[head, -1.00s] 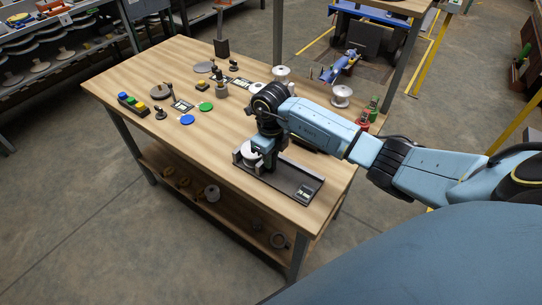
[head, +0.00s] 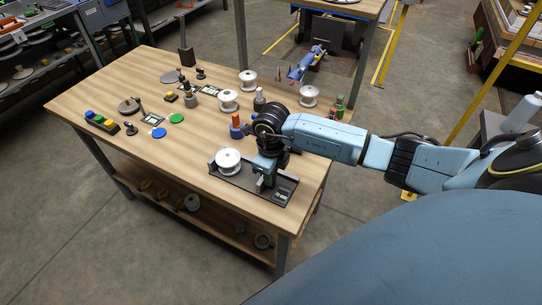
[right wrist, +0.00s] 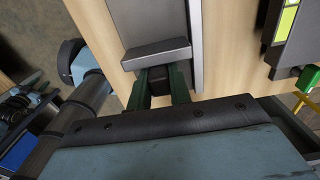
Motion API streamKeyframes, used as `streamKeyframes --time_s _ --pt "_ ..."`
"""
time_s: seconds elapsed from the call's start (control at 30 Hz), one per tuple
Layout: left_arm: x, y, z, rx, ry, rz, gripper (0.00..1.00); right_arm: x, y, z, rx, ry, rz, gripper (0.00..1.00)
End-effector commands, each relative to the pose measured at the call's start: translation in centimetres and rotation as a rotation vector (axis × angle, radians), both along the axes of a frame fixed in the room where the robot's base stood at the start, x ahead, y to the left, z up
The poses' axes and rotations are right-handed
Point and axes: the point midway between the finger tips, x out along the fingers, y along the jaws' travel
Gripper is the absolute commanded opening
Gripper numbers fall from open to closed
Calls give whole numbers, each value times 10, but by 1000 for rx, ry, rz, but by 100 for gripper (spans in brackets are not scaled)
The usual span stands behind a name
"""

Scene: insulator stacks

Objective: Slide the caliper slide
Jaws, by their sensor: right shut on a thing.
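The dark caliper (head: 284,201) lies along the front right edge of the wooden table, with a small display near its right end. A white spool (head: 228,160) stands on its left part. My right gripper (head: 264,183) reaches down onto the caliper between spool and display, with a clear gap to the spool. In the right wrist view my right gripper (right wrist: 161,84) has its green fingers shut on a small dark block. This block sits against the grey plate of the caliper slide (right wrist: 157,53). My left gripper is in no view.
White spools (head: 228,101) and an orange-topped blue piece (head: 236,124) stand behind the caliper. Blue (head: 158,132) and green (head: 177,118) discs lie to the left, near a button box (head: 102,122). The table's front left is clear.

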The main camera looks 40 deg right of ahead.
Motion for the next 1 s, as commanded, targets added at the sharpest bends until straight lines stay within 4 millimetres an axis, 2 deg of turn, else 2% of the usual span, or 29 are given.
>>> streamKeyframes --time_s 0.1,0.13,0.3,0.67,0.77,1.0 --pt "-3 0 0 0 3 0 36 -3 -3 -1 -9 11 -1 0" --pt "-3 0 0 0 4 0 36 -3 -4 -1 -9 12 -2 21" --pt "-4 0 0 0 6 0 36 -3 -3 -1 -7 10 -2 42" --pt "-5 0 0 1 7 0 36 -1 -2 6 -5 4 -1 42" --pt "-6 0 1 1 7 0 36 -1 -3 19 -6 3 0 42" --pt "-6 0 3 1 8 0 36 0 -2 73 -5 1 0 42"
